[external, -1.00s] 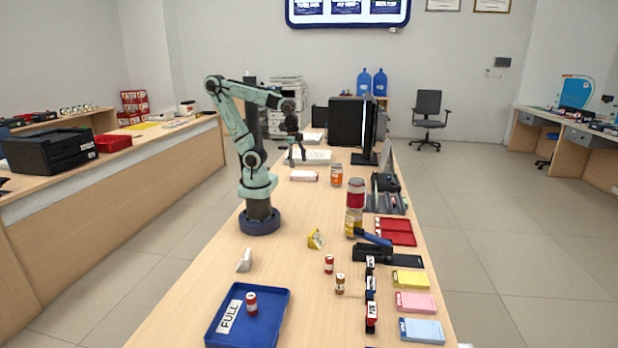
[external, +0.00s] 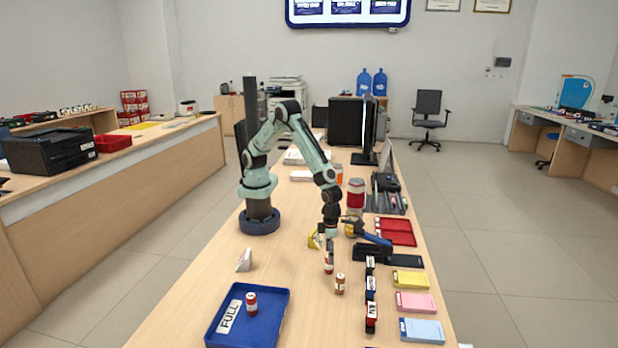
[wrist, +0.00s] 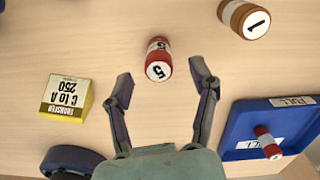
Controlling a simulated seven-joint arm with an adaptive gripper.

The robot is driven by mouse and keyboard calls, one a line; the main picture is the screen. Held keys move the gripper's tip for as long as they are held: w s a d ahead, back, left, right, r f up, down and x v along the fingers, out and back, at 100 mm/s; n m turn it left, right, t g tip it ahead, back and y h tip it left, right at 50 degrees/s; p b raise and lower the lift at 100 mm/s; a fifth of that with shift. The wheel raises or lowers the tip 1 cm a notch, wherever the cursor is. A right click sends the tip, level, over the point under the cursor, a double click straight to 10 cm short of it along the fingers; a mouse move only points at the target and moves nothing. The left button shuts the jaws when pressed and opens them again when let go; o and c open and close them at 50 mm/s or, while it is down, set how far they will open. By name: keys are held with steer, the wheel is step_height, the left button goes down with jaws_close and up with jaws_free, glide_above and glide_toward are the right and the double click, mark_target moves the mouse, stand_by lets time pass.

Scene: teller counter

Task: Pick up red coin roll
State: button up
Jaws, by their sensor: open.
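A red coin roll (wrist: 158,60) with a white band and a "5" on its end stands on the counter. In the wrist view it is just beyond and between my open fingertips. In the external view this red roll (external: 329,267) is partly hidden by my gripper (external: 329,244), which points down over it. In the wrist view my gripper (wrist: 162,85) is open with nothing between its fingers. Another red roll (external: 251,303) stands in the blue tray (external: 272,330) marked FULL; this second red roll also shows in the wrist view (wrist: 268,143).
A brown coin roll (external: 340,284) marked "1" stands close to the right of the red one. A yellow block (wrist: 65,97) sits left in the wrist view. Stamps (external: 371,317) and coloured pads (external: 417,302) line the right side. Bare counter lies between the tray and the rolls.

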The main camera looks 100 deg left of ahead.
mark_target(329, 266)
step_height(329, 266, down, 5)
steer(key=shift+f, duration=0.15)
jaws_close()
